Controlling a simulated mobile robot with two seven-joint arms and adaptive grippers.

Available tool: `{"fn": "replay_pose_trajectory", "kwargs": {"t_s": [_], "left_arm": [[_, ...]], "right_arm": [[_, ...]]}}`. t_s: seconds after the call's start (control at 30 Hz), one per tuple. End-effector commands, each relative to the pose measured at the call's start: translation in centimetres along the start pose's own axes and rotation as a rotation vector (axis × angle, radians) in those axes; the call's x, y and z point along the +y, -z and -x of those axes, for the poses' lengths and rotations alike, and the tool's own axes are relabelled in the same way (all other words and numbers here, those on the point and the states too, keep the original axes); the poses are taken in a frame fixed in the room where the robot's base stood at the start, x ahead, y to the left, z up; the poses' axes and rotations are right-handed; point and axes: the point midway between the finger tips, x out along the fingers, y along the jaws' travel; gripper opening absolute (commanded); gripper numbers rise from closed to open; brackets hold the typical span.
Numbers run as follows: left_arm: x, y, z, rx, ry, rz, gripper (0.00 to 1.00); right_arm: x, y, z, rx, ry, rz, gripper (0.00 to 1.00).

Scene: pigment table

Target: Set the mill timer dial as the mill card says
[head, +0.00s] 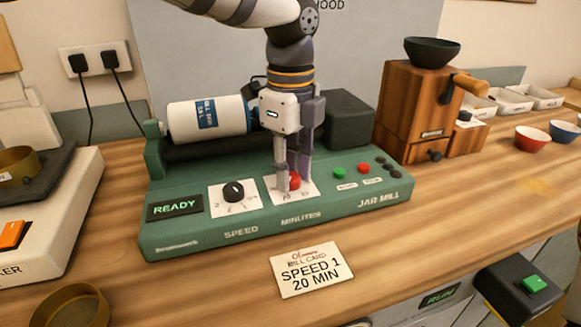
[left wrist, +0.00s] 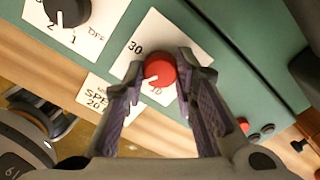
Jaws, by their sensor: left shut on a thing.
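The green jar mill (head: 270,222) stands on the wooden bench. My left gripper (head: 290,184) points down and is shut on the red minutes dial (head: 295,181). In the left wrist view the red dial (left wrist: 160,68) sits between the two fingertips. Its white pointer mark shows, and "30" is printed on the plate to its left; the other numbers are partly hidden. The black speed dial (head: 233,191) is to the left, apart from the gripper. The mill card (head: 311,270) lies in front and reads "SPEED 1, 20 MIN". My right gripper is not in view.
The mill's display (head: 174,207) reads "READY". Green (head: 339,173) and red (head: 363,168) buttons are right of the minutes dial. A white jar (head: 207,117) lies behind. A wooden grinder (head: 415,105) stands at right. The bench front beside the card is clear.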

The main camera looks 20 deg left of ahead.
Motion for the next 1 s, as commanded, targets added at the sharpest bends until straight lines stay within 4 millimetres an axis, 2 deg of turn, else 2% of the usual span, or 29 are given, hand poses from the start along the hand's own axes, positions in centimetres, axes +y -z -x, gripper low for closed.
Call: {"fn": "replay_pose_trajectory", "kwargs": {"t_s": [0.47,0.5,0.57,0.87,0.97,1.0], "left_arm": [[0.0,0.0,-0.2,0.000,-0.003,-0.011,0.00],[0.0,0.0,-0.2,0.000,-0.003,-0.011,0.35],[0.0,0.0,-0.2,0.000,-0.003,-0.011,0.47],[0.0,0.0,0.1,0.000,0.000,-0.010,0.47],[-0.1,0.0,1.3,-0.001,0.002,-0.009,0.47],[-0.1,0.0,2.3,-0.002,0.005,-0.008,0.47]], "right_arm": [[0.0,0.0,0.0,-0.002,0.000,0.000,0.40],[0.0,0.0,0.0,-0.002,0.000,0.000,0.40],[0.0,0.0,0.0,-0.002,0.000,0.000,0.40],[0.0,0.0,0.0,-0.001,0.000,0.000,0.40],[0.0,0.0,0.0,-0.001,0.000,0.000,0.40],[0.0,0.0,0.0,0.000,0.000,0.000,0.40]]}}
